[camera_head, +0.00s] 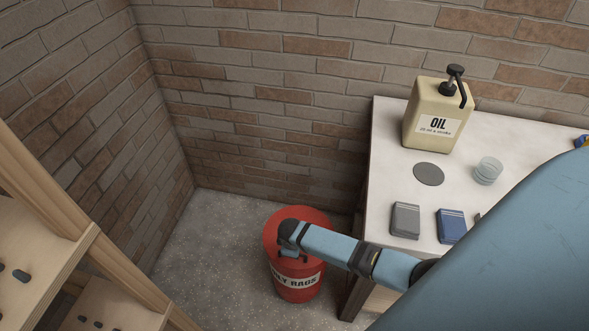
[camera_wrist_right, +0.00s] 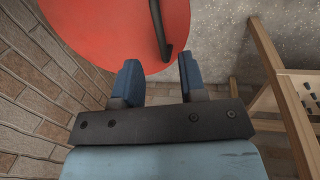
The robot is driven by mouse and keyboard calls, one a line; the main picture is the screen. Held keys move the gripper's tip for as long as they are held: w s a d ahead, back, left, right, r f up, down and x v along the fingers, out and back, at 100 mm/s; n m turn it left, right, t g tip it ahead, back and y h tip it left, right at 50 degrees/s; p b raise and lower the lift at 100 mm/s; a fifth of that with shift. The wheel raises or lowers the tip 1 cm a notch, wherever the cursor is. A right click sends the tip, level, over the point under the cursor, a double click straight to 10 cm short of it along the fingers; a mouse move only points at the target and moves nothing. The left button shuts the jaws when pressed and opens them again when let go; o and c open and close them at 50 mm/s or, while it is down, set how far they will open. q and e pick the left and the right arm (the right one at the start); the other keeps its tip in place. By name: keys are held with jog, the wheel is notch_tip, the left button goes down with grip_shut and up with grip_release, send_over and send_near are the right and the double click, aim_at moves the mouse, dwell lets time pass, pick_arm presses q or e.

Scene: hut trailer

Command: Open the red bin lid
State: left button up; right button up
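A red bin (camera_head: 298,286) with an "OILY RAGS" label, partly hidden by my arm, stands on the floor in the corner left of the bench. Its round red lid (camera_head: 312,216) lies on top and looks closed. The lid also fills the top of the right wrist view (camera_wrist_right: 95,25), with a long dark handle (camera_wrist_right: 160,30) across it. My right gripper (camera_head: 288,240) is over the lid. In the right wrist view its two blue fingers (camera_wrist_right: 160,76) are apart with nothing between them. The handle's end lies just beyond the fingertips, toward the right finger. My left gripper is not in view.
A white-topped bench (camera_head: 387,155) stands right of the bin, bearing an oil container (camera_head: 438,115), a grey disc (camera_head: 429,174), clear round dishes (camera_head: 488,170) and small grey and blue blocks. A wooden shelf (camera_head: 75,245) stands at left. Brick walls close behind; floor left of the bin is clear.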

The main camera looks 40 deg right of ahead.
jog(key=f, duration=0.2)
jog(key=f+b, duration=0.1)
jog(key=f, duration=0.1)
jog(key=w+d+f, duration=0.1)
jog(key=f, duration=0.1)
jog(key=shift+f, duration=0.35)
grip_shut()
